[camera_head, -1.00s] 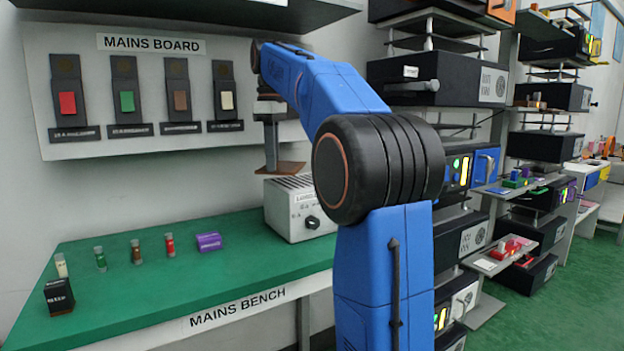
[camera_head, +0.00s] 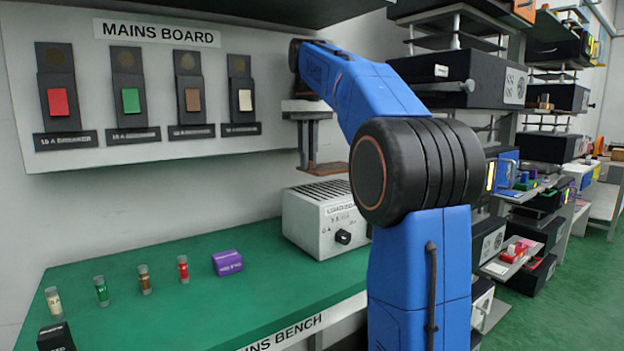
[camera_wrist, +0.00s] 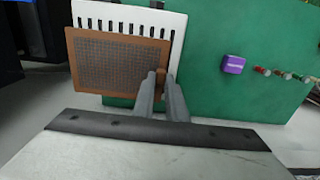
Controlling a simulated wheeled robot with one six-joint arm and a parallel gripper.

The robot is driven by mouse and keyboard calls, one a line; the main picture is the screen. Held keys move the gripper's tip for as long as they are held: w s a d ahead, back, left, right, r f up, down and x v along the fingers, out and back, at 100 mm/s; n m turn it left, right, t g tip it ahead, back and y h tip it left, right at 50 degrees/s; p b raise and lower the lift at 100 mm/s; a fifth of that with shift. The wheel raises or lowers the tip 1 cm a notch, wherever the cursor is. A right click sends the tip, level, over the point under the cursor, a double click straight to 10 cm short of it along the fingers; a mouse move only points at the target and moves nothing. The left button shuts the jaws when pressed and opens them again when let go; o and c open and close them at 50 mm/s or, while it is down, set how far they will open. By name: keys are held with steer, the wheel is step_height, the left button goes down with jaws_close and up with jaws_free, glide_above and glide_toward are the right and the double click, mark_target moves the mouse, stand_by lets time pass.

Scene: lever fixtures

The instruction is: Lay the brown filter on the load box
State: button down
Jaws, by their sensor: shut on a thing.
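The brown filter is a flat, framed mesh panel, seen broadly in the wrist view (camera_wrist: 115,65) and nearly edge-on in the head view (camera_head: 328,168). My gripper (camera_head: 308,165) is shut on the knob at one side of the filter, and its fingers also show in the wrist view (camera_wrist: 163,92). The load box (camera_head: 325,218) is a light grey box with a slotted top and a black dial, standing on the green bench. In the head view the filter is above the box with a gap. In the wrist view the filter covers part of the slotted top (camera_wrist: 130,14).
On the green bench (camera_head: 190,310), a purple block (camera_head: 227,262), several small coloured cylinders (camera_head: 183,269) and a black block (camera_head: 57,338) stand left of the box. The mains board (camera_head: 150,90) with several breakers is on the wall behind. Shelves of black units (camera_head: 470,80) stand right.

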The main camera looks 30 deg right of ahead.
steer(key=shift+f, duration=2.65)
steer(key=shift+f, duration=0.15)
steer(key=c, duration=1.8)
jaws_free()
steer(key=shift+o, duration=0.2)
steer(key=shift+r, duration=3.9)
